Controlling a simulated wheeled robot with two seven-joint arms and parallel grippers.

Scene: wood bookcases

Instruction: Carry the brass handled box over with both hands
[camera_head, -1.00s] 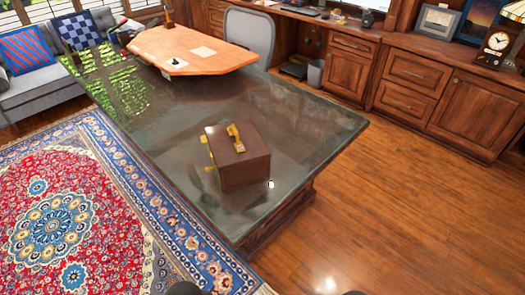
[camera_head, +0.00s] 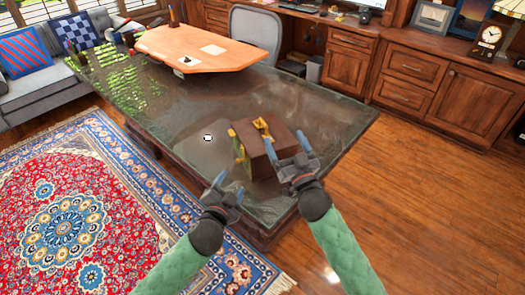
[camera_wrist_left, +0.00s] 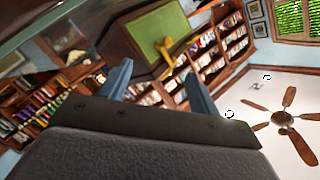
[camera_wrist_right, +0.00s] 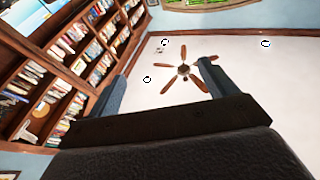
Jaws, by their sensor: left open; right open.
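The dark brown box (camera_head: 278,150) with brass fittings sits on the glassy top of the big desk (camera_head: 335,115), near its near end. A brass handle (camera_head: 262,127) lies on its lid, and more brass shows on its left side. My left gripper (camera_head: 230,187) is open and empty, just in front and left of the box. In the left wrist view, a green-looking face of the box (camera_wrist_left: 150,35) with a brass handle (camera_wrist_left: 166,50) shows beyond the open fingers. My right gripper (camera_head: 298,160) is open at the box's right side; contact is unclear. The right wrist view shows no box.
An orange-brown board (camera_head: 195,47) with papers lies on the far part of the desk. A grey chair (camera_head: 257,30) stands behind it. Wooden cabinets (camera_head: 455,100) line the right wall. The desktop left of the box is mostly clear.

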